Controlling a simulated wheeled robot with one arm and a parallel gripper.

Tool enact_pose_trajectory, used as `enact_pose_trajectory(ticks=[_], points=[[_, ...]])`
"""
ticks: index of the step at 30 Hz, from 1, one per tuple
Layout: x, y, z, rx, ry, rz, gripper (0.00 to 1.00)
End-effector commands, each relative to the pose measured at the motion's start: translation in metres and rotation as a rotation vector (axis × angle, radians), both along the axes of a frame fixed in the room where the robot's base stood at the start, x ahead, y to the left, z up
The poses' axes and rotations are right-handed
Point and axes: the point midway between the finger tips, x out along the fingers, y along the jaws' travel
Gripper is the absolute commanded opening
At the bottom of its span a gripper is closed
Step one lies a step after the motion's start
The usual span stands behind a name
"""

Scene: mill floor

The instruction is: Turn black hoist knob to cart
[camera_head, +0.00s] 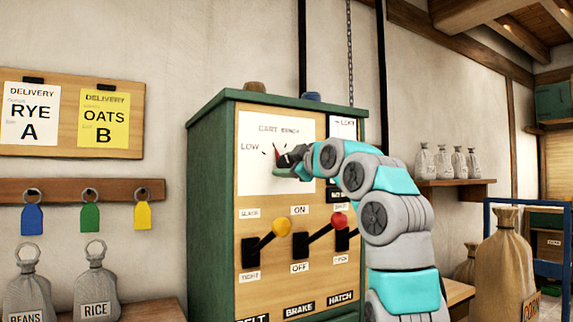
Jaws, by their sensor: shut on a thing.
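The hoist dial is a white plate (253,160) at the top of the green-sided cabinet's wooden front. "LOW" is printed at its left and "CART" and "BENCH" along its top. My gripper (285,160) reaches in from the right and is shut on the black hoist knob at the middle of the dial. A small dark part and a bit of red show at the fingers. Most of the knob is hidden by my gripper, so I cannot tell for certain which mark it points to.
Below the dial are levers with a yellow ball (281,227) and a red ball (339,220), close under my arm. Tags hang on a rack (60,190) at left, above grey sacks. A large sack (505,265) stands at right.

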Motion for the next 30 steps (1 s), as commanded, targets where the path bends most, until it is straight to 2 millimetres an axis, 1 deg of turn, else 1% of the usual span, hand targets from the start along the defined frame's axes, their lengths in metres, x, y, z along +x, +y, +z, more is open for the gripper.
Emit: enact_pose_trajectory(ticks=[6, 7, 14, 23, 26, 30], points=[[0.000, 0.000, -0.001, -0.001, 0.001, 0.001, 0.01], [0.000, 0.000, -0.001, -0.001, 0.001, 0.001, 0.59], [0.000, 0.000, 0.000, 0.000, 0.001, 0.001, 0.85], [-0.001, 0.000, 0.000, 0.001, 0.001, 0.000, 0.85], [-0.004, -0.003, 0.000, 0.002, -0.001, 0.000, 0.85], [-0.014, -0.009, -0.001, 0.000, -0.002, 0.001, 0.85]])
